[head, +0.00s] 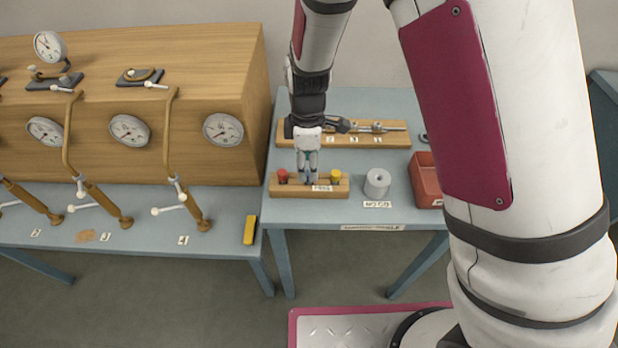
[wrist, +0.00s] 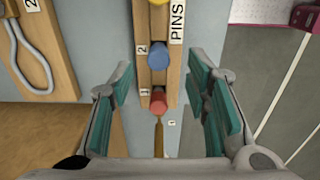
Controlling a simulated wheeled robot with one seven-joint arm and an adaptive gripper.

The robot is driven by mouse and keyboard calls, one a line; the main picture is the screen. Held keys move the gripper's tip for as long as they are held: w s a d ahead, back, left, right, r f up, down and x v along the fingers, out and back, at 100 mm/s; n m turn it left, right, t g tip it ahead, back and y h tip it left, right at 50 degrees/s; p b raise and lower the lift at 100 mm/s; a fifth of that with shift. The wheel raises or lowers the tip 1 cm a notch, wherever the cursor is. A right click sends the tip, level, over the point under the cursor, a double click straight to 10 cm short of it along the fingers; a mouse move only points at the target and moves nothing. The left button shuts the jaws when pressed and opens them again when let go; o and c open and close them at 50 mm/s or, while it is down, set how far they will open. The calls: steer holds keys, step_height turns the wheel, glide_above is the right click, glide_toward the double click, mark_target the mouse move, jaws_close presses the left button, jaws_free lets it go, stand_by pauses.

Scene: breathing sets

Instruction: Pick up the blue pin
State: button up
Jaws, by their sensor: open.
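The blue pin (wrist: 158,54) stands in a wooden rack (wrist: 144,22) in the wrist view, between the red pin (wrist: 158,101) and the yellow pin (wrist: 158,2). My gripper (wrist: 160,72) is open and empty, its teal-padded fingers on either side of the rack. The blue pin shows just beyond the fingertips and the red pin between the fingers. In the head view, my gripper (head: 308,170) points down over the rack's middle, between the red pin (head: 282,176) and the yellow pin (head: 335,174). There it largely hides the blue pin.
A grey cylinder (head: 377,183) and a red bin (head: 427,180) stand right of the rack. Behind it lies a wooden board (head: 385,139) with metal parts. The wooden gauge cabinet (head: 230,75) rises on the left. A yellow block (head: 249,230) lies on the neighbouring table.

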steer(key=shift+w+d+f+p, duration=0.1)
steer(key=shift+f+p, duration=0.15)
steer(key=shift+f, duration=1)
steer(key=shift+d+f+p, duration=0.1)
steer(key=shift+f+p, duration=0.1)
steer(key=shift+f, duration=1.05)
jaws_close()
